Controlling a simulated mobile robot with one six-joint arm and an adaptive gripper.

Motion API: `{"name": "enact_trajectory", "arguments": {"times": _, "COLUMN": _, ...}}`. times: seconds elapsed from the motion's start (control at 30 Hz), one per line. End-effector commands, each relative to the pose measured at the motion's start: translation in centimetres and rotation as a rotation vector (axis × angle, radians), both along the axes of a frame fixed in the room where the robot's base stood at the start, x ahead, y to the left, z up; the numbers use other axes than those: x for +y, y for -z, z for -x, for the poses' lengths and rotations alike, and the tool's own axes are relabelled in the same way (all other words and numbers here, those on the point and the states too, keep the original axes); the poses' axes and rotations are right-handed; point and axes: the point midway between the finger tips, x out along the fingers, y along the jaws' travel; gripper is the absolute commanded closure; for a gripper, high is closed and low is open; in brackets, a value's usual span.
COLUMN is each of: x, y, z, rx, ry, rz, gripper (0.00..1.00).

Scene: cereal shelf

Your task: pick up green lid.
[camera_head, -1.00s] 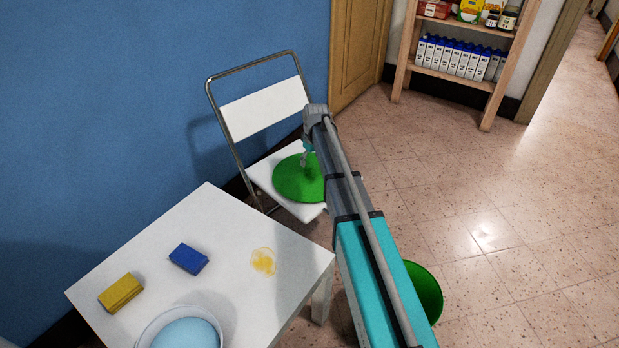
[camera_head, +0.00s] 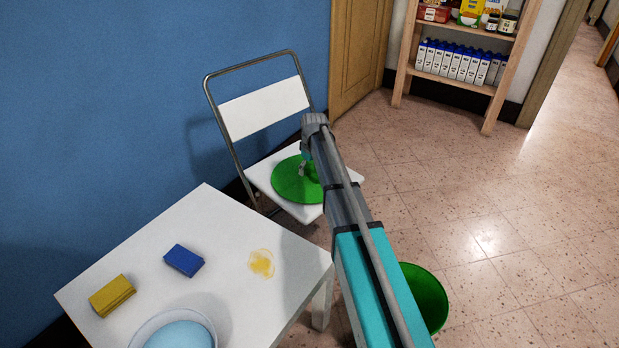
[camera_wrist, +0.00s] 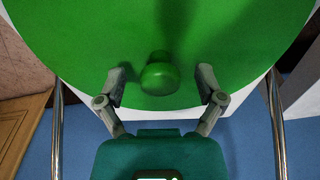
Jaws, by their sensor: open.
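The green lid (camera_head: 290,184) lies on the white seat of a folding chair. It is a round green disc, partly hidden behind my arm in the head view. In the wrist view the lid (camera_wrist: 90,40) fills the upper part of the picture, and its round green knob (camera_wrist: 159,76) stands near the middle. My gripper (camera_wrist: 161,82) is open, with one finger on each side of the knob and a clear gap to both. In the head view my gripper (camera_head: 303,168) shows only in part over the lid.
The folding chair (camera_head: 264,108) stands against the blue wall. A white table (camera_head: 225,225) in front holds a blue sponge (camera_head: 184,260), a yellow sponge (camera_head: 112,296), a bowl (camera_head: 180,332) and a yellow stain (camera_head: 261,263). A green bin (camera_head: 428,300) stands on the floor. A shelf (camera_head: 450,82) is at the back.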

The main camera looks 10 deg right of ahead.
Motion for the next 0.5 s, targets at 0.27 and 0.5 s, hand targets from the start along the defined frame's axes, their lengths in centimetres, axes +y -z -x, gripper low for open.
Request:
{"name": "enact_trajectory", "arguments": {"times": 0.27, "x": 0.02, "y": 0.00, "z": 0.00, "rx": 0.000, "ry": 0.000, "rz": 0.000, "gripper": 0.14}}
{"name": "enact_trajectory", "arguments": {"times": 0.5, "x": 0.04, "y": 0.00, "z": 0.00, "rx": 0.000, "ry": 0.000, "rz": 0.000, "gripper": 0.59}}
